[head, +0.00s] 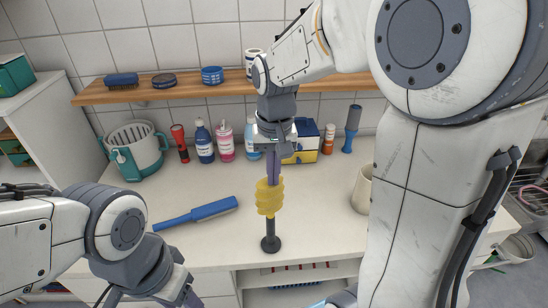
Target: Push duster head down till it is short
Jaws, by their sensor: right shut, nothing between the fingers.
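The duster stands upright on the white counter (320,232), with a yellow ribbed head (270,197) on a black post and a round black base (270,244). Part of the black post shows between the head and the base. My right gripper (273,180) points down from above, shut, with its fingertips at the top of the yellow head. Whether they touch it or are just in front of it I cannot tell. My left gripper (190,300) is low at the left, cut off by the bottom edge, and its fingers are not clear.
A blue brush (198,213) lies left of the duster. A teal and white basket (135,150), several bottles and a blue-yellow box (303,143) stand at the back under a wooden shelf (180,92). A cream mug (362,190) is at the right, partly behind my arm.

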